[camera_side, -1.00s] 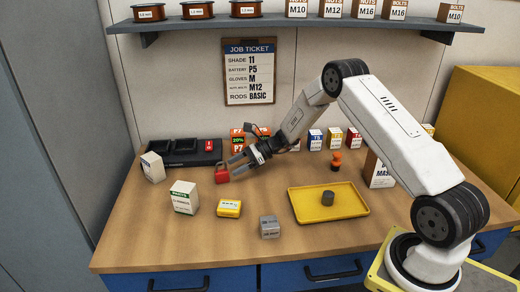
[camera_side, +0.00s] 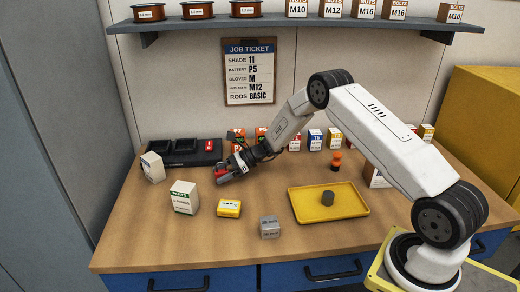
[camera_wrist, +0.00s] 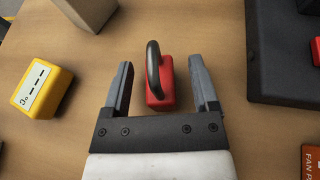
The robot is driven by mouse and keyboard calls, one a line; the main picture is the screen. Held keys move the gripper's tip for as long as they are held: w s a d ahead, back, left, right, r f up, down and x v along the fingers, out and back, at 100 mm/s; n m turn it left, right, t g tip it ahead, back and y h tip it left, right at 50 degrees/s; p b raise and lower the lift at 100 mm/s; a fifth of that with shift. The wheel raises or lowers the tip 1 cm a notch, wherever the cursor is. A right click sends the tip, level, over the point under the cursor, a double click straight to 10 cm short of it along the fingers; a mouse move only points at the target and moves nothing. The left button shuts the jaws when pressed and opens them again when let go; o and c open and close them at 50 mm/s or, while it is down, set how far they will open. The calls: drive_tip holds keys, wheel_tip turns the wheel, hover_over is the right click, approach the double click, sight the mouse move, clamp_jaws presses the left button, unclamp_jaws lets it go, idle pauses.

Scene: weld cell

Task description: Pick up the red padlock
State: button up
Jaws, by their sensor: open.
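The red padlock (camera_wrist: 162,92) has a dark shackle and sits on the wooden table. In the wrist view it lies between the two fingers of my gripper (camera_wrist: 163,83), with a gap on each side. The fingers are open and reach along both sides of it. In the side view the padlock (camera_side: 222,171) is partly hidden by my gripper (camera_side: 226,174), which is low over the table at the left.
A yellow box (camera_side: 229,208), a white and green box (camera_side: 184,197) and a grey block (camera_side: 269,227) stand in front. A black charger dock (camera_side: 180,157) lies behind. A yellow tray (camera_side: 359,207) is to the right. Bare table lies between the yellow box and the padlock.

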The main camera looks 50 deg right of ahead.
idle(0.3)
clamp_jaws()
drive_tip(key=shift+r, duration=0.2)
drive_tip(key=shift+r, duration=0.9)
drive_tip(key=s+r, duration=1)
drive_tip(key=s, duration=0.4)
drive_tip(key=shift+a+r, duration=0.4)
drive_tip(key=shift+a, duration=0.05)
